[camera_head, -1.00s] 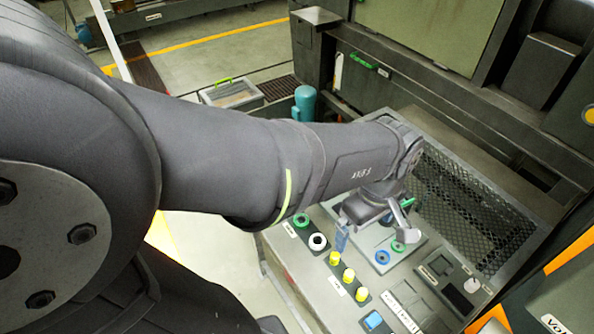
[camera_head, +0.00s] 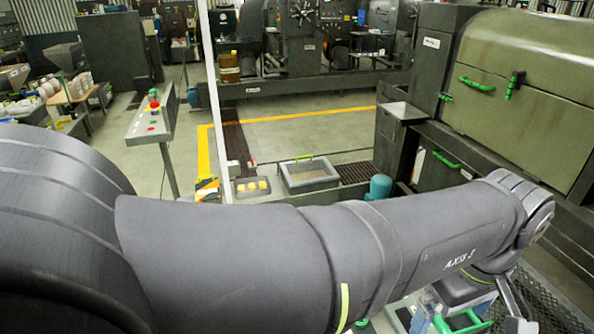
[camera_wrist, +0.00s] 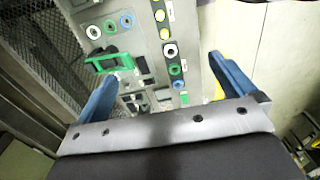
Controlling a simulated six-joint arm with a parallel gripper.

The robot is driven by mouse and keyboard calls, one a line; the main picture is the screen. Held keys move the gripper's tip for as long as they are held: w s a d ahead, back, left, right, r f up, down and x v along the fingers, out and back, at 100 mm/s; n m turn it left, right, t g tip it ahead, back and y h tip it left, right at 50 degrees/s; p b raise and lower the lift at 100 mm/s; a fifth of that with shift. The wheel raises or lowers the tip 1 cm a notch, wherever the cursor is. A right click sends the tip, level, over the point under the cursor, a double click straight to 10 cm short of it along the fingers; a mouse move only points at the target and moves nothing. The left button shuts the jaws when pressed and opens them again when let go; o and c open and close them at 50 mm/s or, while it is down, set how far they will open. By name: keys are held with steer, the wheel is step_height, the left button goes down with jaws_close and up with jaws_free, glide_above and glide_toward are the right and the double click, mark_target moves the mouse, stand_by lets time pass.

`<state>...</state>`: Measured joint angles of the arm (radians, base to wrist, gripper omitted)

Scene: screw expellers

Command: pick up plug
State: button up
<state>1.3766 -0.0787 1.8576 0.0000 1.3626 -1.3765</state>
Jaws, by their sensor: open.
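In the wrist view my gripper (camera_wrist: 161,69) is open, its two blue fingers wide apart with nothing between them. Beyond the fingers is a grey panel (camera_wrist: 145,45) with coloured round fittings. A green handle-shaped piece (camera_wrist: 110,62) is near the left finger. I cannot tell which piece is the plug. In the head view the gripper end is mostly hidden or cut off at the bottom right.
Dark mesh (camera_wrist: 45,45) lies left of the panel in the wrist view. In the head view a large machine with green handles (camera_head: 477,85) stands at the right.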

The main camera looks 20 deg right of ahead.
steer(key=c, duration=1.5)
steer(key=f+m, duration=0.7)
steer(key=f, duration=0.2)
steer(key=f+m, duration=0.7)
steer(key=f, duration=0.2)
steer(key=f+m, duration=0.6)
steer(key=f, duration=0.3)
steer(key=shift+w+d+f+m, duration=0.1)
steer(key=shift+d+f+m, duration=0.1)
steer(key=shift+d+m, duration=0.2)
steer(key=f, duration=0.4)
steer(key=shift+a, duration=0.35)
steer(key=shift+f, duration=0.6)
